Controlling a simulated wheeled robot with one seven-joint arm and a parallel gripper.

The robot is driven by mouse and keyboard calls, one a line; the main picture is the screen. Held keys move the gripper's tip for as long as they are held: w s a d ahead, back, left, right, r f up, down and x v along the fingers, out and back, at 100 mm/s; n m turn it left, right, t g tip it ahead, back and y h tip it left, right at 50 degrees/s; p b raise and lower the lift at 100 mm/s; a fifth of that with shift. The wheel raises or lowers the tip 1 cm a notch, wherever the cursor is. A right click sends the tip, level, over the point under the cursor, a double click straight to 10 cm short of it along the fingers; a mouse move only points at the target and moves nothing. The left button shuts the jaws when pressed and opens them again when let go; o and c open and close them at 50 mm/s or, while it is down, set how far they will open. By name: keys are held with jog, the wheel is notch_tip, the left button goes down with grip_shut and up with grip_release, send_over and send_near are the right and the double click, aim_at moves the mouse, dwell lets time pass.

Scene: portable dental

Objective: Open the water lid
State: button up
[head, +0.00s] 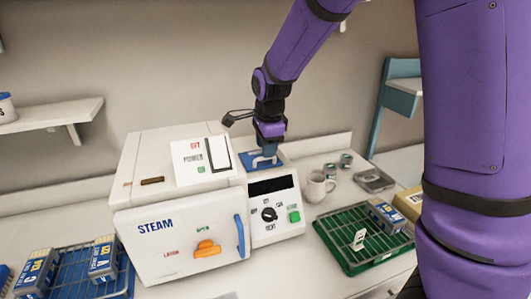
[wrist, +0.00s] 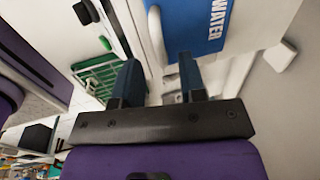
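The water lid (head: 281,157) is a blue panel on the top right of the white STEAM machine (head: 133,240). In the wrist view the lid (wrist: 196,30) shows the word WATER and a white handle (wrist: 155,32) along its left edge. My gripper (head: 267,150) is right over the lid in the head view and covers part of it. In the wrist view my gripper (wrist: 158,72) has its two dark fingers apart, with nothing held. The handle's end shows between the fingertips in the picture; I cannot tell whether they reach around it.
A white printer box (head: 190,176) sits on the machine, left of the lid. A mug (head: 318,187), a green rack (head: 345,262) and small jars stand to the right. A blue rack (head: 68,280) is at the left. A wall shelf (head: 50,114) is at upper left.

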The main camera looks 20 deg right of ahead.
jog(key=shift+w+f, duration=0.25)
jog(key=shift+f, duration=1.05)
grip_shut()
